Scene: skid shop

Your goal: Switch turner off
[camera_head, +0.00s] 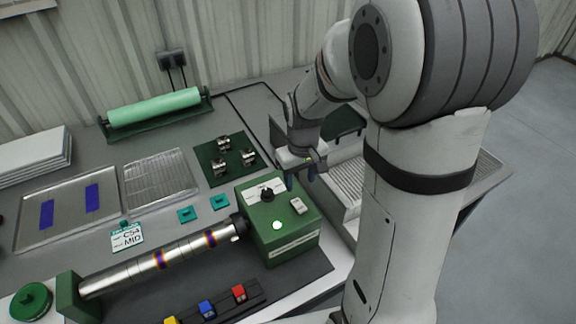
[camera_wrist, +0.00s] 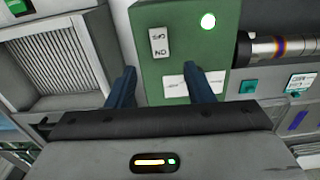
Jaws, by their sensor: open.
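The turner is a green box (camera_head: 284,245) with a steel pipe (camera_head: 150,262) running left from its chuck to a green end support. On its top are a white rocker switch (camera_head: 298,205), a black knob (camera_head: 267,194) and a glowing pale lamp (camera_head: 277,225). In the wrist view the switch (camera_wrist: 158,42) reads ON and OFF, and the lamp (camera_wrist: 208,21) is lit bright. My gripper (camera_head: 300,178) is open and empty beside the box's far right edge. In the wrist view its dark blue fingers (camera_wrist: 160,78) point toward the box, with the switch apart from them.
A grey tray with ribbed floor (camera_wrist: 55,65) stands right of the box. A green rack with metal parts (camera_head: 222,158) is behind it. Red, blue and yellow blocks sit in a dark holder (camera_head: 240,293) in front. A green roll (camera_head: 155,107) lies at the back.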

